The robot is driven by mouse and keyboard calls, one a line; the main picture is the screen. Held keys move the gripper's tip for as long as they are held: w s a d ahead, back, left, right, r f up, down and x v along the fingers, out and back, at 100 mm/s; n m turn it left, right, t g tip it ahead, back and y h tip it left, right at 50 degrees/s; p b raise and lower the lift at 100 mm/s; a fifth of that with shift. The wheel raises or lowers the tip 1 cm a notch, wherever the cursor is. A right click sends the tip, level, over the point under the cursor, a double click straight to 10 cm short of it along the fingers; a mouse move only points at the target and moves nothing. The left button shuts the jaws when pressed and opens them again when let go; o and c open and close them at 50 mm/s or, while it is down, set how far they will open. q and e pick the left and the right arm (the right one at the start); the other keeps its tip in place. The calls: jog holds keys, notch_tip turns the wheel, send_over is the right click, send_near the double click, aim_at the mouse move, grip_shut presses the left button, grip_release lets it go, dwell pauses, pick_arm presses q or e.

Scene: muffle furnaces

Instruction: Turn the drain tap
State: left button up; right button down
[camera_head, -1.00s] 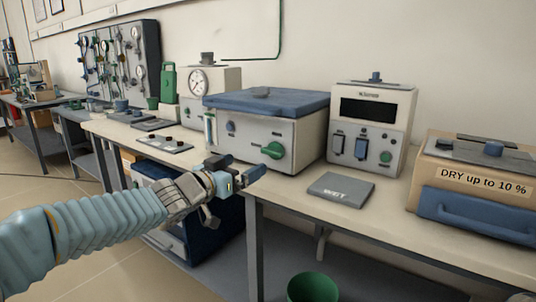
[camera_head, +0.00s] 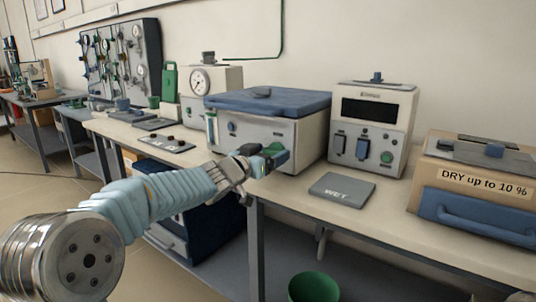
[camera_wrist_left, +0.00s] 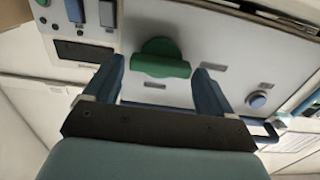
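The green drain tap (camera_wrist_left: 160,66) sits on the light front panel of a blue-lidded box (camera_head: 312,140). In the head view the tap (camera_head: 272,148) is mostly hidden behind my left gripper (camera_head: 275,160). In the left wrist view the two blue fingers of my left gripper (camera_wrist_left: 162,82) are spread apart, with the tap between and just beyond their tips. The fingers do not appear to touch it. My right gripper is in neither view.
A grey plate marked WET (camera_head: 342,190) lies on the bench to the right. A white unit with a dark display (camera_head: 374,125) stands behind it. A box labelled DRY (camera_head: 478,185) is at far right. A green bin (camera_head: 313,288) stands below the bench.

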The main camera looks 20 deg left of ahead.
pick_arm(q)
jog(key=c, duration=0.7)
jog(key=shift+c, duration=0.2)
